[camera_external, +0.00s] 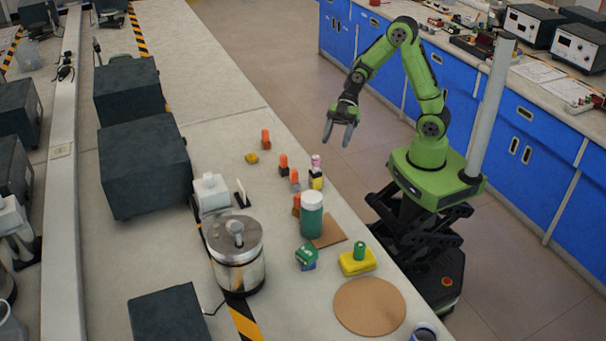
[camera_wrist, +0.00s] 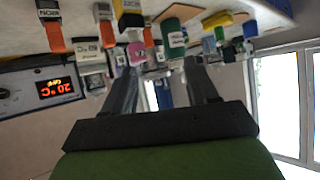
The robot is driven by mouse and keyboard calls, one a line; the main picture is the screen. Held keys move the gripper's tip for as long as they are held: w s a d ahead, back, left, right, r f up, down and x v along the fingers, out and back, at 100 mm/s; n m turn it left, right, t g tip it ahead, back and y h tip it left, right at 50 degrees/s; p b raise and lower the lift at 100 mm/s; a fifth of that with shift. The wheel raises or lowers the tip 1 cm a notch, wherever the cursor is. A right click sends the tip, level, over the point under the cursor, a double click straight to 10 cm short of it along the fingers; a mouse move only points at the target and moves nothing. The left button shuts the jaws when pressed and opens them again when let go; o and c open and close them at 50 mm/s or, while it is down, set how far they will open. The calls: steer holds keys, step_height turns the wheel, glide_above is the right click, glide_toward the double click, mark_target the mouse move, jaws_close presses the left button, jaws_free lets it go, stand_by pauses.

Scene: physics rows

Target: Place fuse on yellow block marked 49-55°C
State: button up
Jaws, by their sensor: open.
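My gripper (camera_external: 338,137) is open and empty, held above the floor off the right edge of the bench; its two fingers (camera_wrist: 162,80) also show in the wrist view. A yellow block (camera_external: 352,266) on the bench has a green cylinder on top. A black-and-yellow item (camera_external: 316,181) stands near a pink-topped piece (camera_external: 316,160). A smaller yellow piece (camera_external: 251,157) lies farther back. The wrist view is upside down and shows labelled pieces, among them a yellow one (camera_wrist: 217,20). I cannot read 49-55°C on any block, nor tell which piece is the fuse.
Several orange-topped pieces (camera_external: 266,139) stand on the bench (camera_external: 215,95). A green bottle with a white cap (camera_external: 312,215), a metal pot (camera_external: 237,262), a green-and-blue block (camera_external: 306,257) and a round cork mat (camera_external: 370,306) crowd the near part.

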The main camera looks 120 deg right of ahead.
steer(key=s+a+r+m+g+h, duration=0.25)
steer(key=s+a+g+h, duration=0.2)
steer(key=s+a, duration=0.35)
steer(key=s+d+r+m+h, duration=0.1)
steer(key=s+r+m, duration=0.1)
steer(key=s, duration=0.3)
steer(key=s+d+r+m+t+h, duration=0.1)
steer(key=s+r+m+h, duration=0.1)
steer(key=s, duration=0.4)
steer(key=shift+d+m, duration=0.35)
steer(key=shift+m, duration=0.4)
step_height(320, 180, up, 11)
steer(key=p, duration=1)
steer(key=shift+p, duration=0.4)
steer(key=shift+t+h, duration=0.25)
